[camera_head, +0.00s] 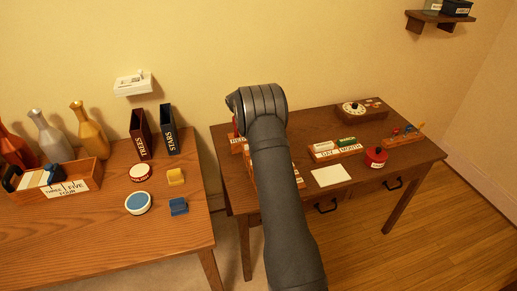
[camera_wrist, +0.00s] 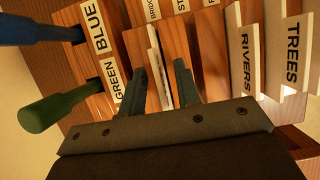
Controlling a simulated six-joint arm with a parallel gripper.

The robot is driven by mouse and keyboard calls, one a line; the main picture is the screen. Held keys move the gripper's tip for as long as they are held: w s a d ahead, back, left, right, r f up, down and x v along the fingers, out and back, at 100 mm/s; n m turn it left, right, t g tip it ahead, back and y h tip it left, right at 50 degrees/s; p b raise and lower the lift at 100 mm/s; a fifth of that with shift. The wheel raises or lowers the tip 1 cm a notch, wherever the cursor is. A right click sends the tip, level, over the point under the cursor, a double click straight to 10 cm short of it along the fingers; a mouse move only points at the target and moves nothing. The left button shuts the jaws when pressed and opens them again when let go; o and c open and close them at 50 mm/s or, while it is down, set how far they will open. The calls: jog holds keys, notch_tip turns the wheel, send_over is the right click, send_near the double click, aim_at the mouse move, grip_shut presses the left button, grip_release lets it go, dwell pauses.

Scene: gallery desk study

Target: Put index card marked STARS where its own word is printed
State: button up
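In the wrist view, the two fingers of my gripper (camera_wrist: 160,72) stand apart, with pale upright card edges (camera_wrist: 156,62) between them and no clear contact. The word on these cards is hidden. A dark blue box marked STARS (camera_head: 169,131) stands upright on the left desk in the head view. In that view my arm hides my gripper and most of the wooden rack at the right desk's left side.
Cards marked RIVERS (camera_wrist: 246,58) and TREES (camera_wrist: 293,50) stand close by. Handles beside BLUE (camera_wrist: 95,28) and GREEN (camera_wrist: 112,80) labels stick out at left. A dark red TREES box (camera_head: 140,136) stands beside the STARS box. A wooden box (camera_head: 85,181) holds cards.

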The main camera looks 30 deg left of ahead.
jog(key=shift+c, duration=0.4)
grip_shut()
jog(key=shift+r, duration=0.1)
